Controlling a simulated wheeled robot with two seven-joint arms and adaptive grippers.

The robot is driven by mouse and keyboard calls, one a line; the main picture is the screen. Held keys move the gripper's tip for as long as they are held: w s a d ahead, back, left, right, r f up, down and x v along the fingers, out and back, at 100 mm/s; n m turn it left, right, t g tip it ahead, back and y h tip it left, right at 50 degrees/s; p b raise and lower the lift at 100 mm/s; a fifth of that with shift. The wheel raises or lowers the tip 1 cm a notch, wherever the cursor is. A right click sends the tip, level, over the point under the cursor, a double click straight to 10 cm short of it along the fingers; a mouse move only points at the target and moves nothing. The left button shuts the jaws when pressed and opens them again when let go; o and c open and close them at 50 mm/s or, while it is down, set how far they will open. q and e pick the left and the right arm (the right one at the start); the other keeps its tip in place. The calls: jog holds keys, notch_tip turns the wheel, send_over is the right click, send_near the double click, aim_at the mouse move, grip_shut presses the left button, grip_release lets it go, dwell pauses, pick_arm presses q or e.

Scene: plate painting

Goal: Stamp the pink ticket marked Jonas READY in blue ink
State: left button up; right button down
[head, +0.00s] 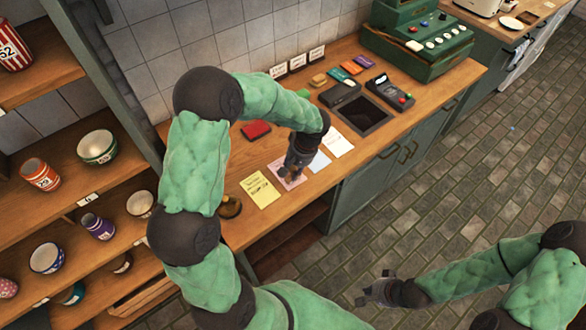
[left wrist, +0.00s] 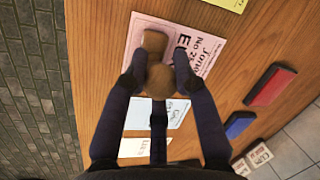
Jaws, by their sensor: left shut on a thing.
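The pink ticket (head: 299,181) lies flat on the wooden counter, partly hidden by my left gripper. In the left wrist view the pink ticket (left wrist: 152,23) shows the handwritten name Jonas. My left gripper (head: 289,178) is shut on a brown wooden stamp (left wrist: 160,82), held over the edge of the ticket. I cannot tell whether the stamp's face touches the paper. A blue ink pad (left wrist: 239,126) lies near a red ink pad (left wrist: 270,87); the red one also shows in the head view (head: 256,130). My right gripper (head: 374,287) is open and empty above the floor.
A yellow ticket (head: 260,190), a pale blue ticket (head: 321,160) and a white ticket (head: 338,143) flank the pink one. Another wooden stamp (head: 229,207) stands at the counter's left end. A green cash register (head: 420,45) stands at the back; shelves of pottery are left.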

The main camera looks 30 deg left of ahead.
pick_arm(q)
jog(key=shift+s, duration=0.1)
dwell(0.3)
jog(key=shift+r+p, duration=2.05)
jog(key=shift+r, duration=1.45)
